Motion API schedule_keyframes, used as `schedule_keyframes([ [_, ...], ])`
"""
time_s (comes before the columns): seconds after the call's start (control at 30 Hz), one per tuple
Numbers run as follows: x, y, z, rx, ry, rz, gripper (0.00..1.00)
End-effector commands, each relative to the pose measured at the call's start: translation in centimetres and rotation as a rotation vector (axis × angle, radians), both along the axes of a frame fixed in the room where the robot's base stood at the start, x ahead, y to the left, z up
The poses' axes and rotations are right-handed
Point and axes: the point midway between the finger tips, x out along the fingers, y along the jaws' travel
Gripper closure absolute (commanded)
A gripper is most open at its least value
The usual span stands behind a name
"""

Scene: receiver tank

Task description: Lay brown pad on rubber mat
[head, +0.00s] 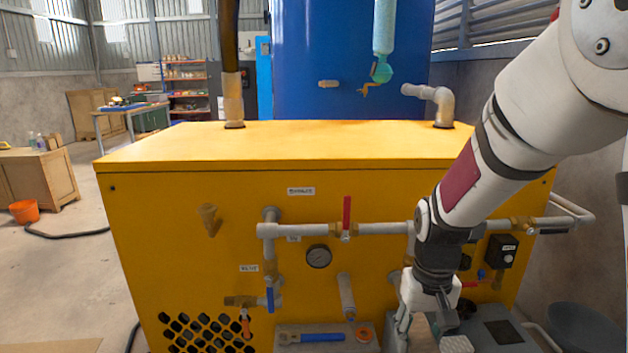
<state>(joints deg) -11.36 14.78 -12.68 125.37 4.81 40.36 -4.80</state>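My gripper (428,336) hangs down at the lower right, in front of the yellow cabinet. Its two fingers are spread apart, with the tips near the bottom edge of the picture. I see nothing held between them, though the lowest part is hard to make out. I cannot clearly identify the brown pad or the rubber mat.
The yellow cabinet (150,225) fills the middle, with grey pipes (380,229), a red lever (347,215) and a gauge (318,257) sticking out. A grey tray (290,329) below holds a blue-handled tool (322,338) and an orange ring (365,333). Floor is open at left.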

Motion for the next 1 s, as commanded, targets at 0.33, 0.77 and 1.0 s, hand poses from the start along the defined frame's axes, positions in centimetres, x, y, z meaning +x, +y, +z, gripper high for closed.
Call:
schedule_keyframes([
  [0.33, -0.1, 0.0, 4.1, -0.001, 0.0, -0.002, 0.87],
  [0.77, -1.3, -0.1, 8.3, 0.0, 0.0, -0.003, 0.87],
  [1.0, -2.4, 0.0, 9.9, 0.001, 0.0, -0.002, 0.87],
])
